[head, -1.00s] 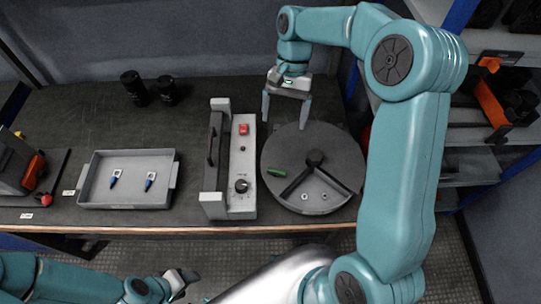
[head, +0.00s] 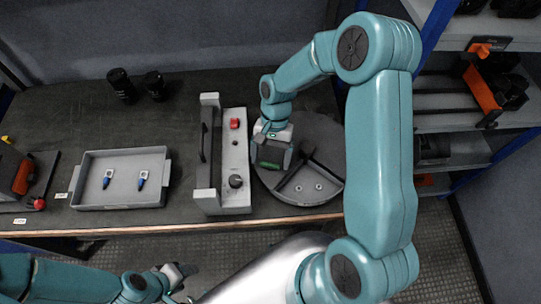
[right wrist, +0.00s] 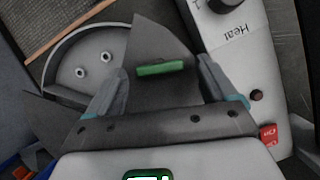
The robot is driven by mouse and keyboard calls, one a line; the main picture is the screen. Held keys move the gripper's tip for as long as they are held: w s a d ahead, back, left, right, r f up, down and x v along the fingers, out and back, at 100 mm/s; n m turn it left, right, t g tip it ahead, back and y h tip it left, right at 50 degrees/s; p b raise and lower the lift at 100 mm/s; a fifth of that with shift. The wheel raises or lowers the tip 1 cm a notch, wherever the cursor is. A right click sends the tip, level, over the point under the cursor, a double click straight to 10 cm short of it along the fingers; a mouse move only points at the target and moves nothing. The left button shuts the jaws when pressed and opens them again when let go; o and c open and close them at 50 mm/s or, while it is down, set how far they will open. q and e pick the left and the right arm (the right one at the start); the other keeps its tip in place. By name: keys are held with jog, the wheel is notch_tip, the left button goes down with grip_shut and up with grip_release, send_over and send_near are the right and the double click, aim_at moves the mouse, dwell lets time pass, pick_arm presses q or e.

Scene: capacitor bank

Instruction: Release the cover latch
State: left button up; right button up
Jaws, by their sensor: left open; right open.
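The green latch (head: 269,165) is a short bar on the dark round cover (head: 322,131) of a drum at the right of the bench. In the right wrist view the green latch (right wrist: 160,68) lies between the finger ends of my right gripper (right wrist: 162,82), with a gap on each side. In the head view my right gripper (head: 272,156) is over the left part of the cover, open and holding nothing. I cannot tell how far its tips are above the cover. My left gripper (head: 178,278) is open and empty at the bottom, in front of the bench.
A grey unit (head: 235,160) with a handle, a red switch and a knob stands just left of the drum. A grey tray (head: 93,199) holds two blue-tipped parts. Two black cylinders (head: 121,84) stand behind it. Two bolts show in the drum's open sector (head: 312,188).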

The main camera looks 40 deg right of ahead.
jog(key=shift+f, duration=0.25)
jog(key=shift+s, duration=0.15)
jog(key=shift+a, duration=0.1)
jog(key=c, duration=1.1)
jog(key=shift+o, duration=0.2)
jog(key=shift+n+g, duration=0.3)
jog(key=shift+n, duration=0.6)
jog(key=o, duration=1.1)
jog(key=shift+c, duration=0.2)
jog(key=shift+w+r, duration=0.15)
jog(key=shift+w, duration=0.05)
jog(key=v, duration=1.6)
jog(key=shift+b, duration=0.45)
jog(key=shift+s+a+r, duration=0.1)
jog(key=shift+s+a, duration=0.1)
